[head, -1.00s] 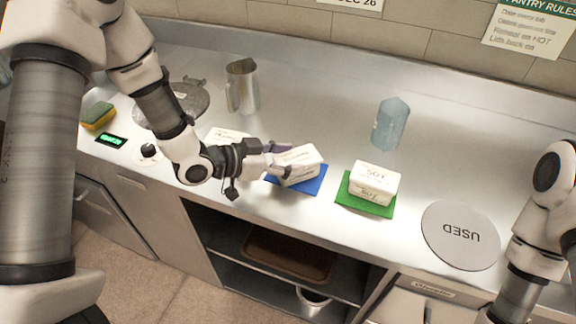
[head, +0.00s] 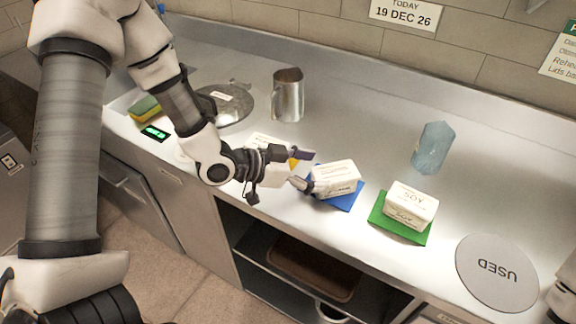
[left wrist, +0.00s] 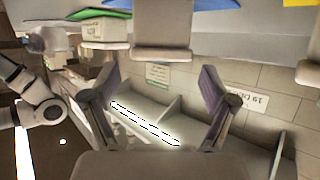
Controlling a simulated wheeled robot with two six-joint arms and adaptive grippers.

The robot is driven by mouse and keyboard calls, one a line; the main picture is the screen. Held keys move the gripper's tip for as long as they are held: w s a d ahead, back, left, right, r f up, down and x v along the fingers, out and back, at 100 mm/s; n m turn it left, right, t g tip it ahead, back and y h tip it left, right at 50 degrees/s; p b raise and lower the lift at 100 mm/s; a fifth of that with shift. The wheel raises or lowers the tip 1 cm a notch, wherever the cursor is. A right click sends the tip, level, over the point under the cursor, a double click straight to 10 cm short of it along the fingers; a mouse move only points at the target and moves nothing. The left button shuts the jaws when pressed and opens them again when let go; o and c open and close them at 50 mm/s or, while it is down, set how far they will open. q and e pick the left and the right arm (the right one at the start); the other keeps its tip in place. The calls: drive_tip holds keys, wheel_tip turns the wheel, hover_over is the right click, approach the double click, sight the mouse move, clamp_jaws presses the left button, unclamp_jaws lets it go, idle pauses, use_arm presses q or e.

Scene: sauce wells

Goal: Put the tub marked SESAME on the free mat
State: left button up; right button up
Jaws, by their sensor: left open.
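A white tub (head: 336,176) sits on the blue mat (head: 345,203); its print is too small to read. My left gripper (head: 303,170) is open just left of this tub, fingertips close to its left side; contact is unclear. Another white tub (head: 262,140) is mostly hidden behind that gripper, its label unreadable. A yellow mat corner (head: 293,163) shows beside the fingers; the rest is hidden. A tub marked SOY (head: 410,203) sits on the green mat (head: 390,228). The left wrist view shows the open fingers (left wrist: 158,90), upside down. My right gripper is out of view.
A metal jug (head: 288,96) and a round lid (head: 225,105) stand at the back left. A blue translucent container (head: 433,147) stands behind the SOY tub. A grey disc marked USED (head: 497,273) lies at the right. The counter between jug and blue container is clear.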

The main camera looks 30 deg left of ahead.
use_arm(q)
drive_tip(key=p+v, duration=0.2)
drive_tip(key=v, duration=0.7)
drive_tip(key=shift+d, duration=0.1)
